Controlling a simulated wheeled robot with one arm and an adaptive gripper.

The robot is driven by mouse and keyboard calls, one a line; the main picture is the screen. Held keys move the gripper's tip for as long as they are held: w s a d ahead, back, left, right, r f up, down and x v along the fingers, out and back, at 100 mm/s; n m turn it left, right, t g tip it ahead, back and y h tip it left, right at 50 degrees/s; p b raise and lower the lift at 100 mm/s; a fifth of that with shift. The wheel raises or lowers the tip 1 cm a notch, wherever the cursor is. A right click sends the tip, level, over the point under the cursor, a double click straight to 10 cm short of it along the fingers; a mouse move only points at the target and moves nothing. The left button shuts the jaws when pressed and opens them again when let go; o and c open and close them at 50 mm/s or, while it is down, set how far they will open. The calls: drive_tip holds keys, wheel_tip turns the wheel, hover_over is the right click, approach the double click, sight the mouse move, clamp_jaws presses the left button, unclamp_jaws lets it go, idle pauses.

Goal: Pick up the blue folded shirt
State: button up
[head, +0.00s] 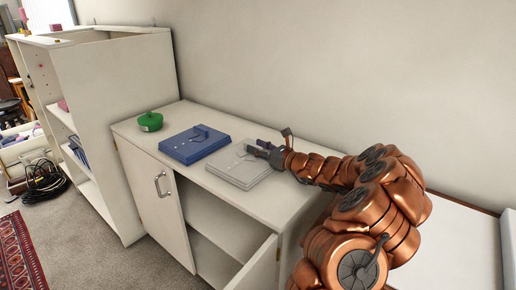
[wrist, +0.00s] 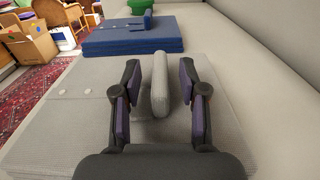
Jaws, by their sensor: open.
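The blue folded shirt (head: 194,144) lies flat on top of the white cabinet, between a green lidded pot and a light grey folded shirt. In the wrist view the blue shirt (wrist: 133,38) lies beyond the grey one, with a raised fold on top. My gripper (head: 262,149) is over the grey folded shirt (head: 238,168), to the right of the blue one. In the wrist view my open gripper (wrist: 160,80) has its fingers on either side of the raised fold of the grey shirt (wrist: 52,112). I cannot tell whether they touch it.
The green pot (head: 150,121) stands on the cabinet top (head: 276,195) left of the blue shirt. The wall runs close behind. A cabinet door (head: 256,266) hangs open in front. A tall white shelf unit (head: 112,85) adjoins on the left. A red rug (head: 19,250) lies on the floor.

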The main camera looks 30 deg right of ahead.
drive_tip(key=shift+r, duration=0.15)
drive_tip(key=shift+v, duration=3.75)
